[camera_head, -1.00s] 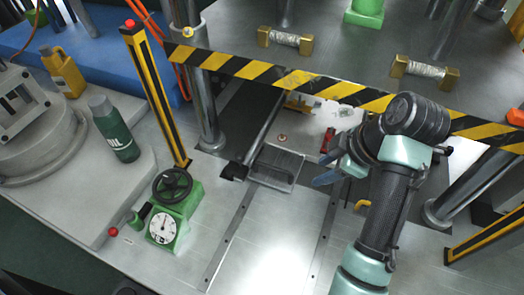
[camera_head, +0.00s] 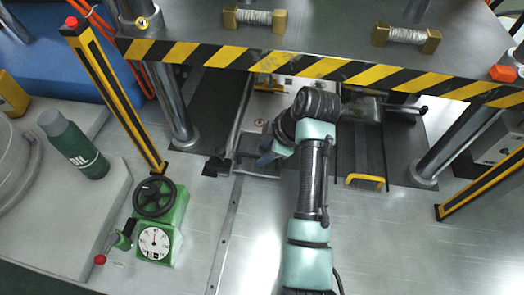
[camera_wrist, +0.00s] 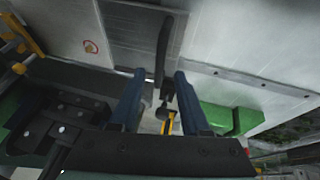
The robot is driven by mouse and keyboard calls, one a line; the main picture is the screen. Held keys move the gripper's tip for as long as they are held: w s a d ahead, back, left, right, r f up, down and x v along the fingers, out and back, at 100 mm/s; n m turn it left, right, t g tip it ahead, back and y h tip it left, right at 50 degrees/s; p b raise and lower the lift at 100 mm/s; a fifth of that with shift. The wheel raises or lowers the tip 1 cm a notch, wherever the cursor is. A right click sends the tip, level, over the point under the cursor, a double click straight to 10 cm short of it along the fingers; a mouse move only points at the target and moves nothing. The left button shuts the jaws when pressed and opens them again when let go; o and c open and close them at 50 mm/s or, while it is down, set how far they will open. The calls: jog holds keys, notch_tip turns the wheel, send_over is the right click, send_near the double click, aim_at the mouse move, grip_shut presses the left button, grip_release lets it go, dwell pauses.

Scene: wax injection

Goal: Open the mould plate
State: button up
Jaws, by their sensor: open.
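The mould plate appears to be the grey plate (camera_head: 249,146) under the striped beam, partly hidden by my arm in the head view. In the wrist view it is the grey panel (camera_wrist: 132,22) at the top, with a dark bar-shaped handle (camera_wrist: 162,48) along its right side. My gripper (camera_head: 266,160) is at the near side of the plate. In the wrist view its two blue fingers (camera_wrist: 157,80) are apart, with the handle's near end between or just beyond the tips. I cannot tell whether they touch it.
A striped beam (camera_head: 320,67) spans low above the plate. A steel column (camera_head: 176,100) and a striped post (camera_head: 116,95) stand left. A green gauge unit with a handwheel (camera_head: 155,200) is at the front left. A yellow handle (camera_head: 365,181) lies right of my arm.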

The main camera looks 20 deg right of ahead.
jog(key=shift+x, duration=1.1)
grip_shut()
dwell(0.7)
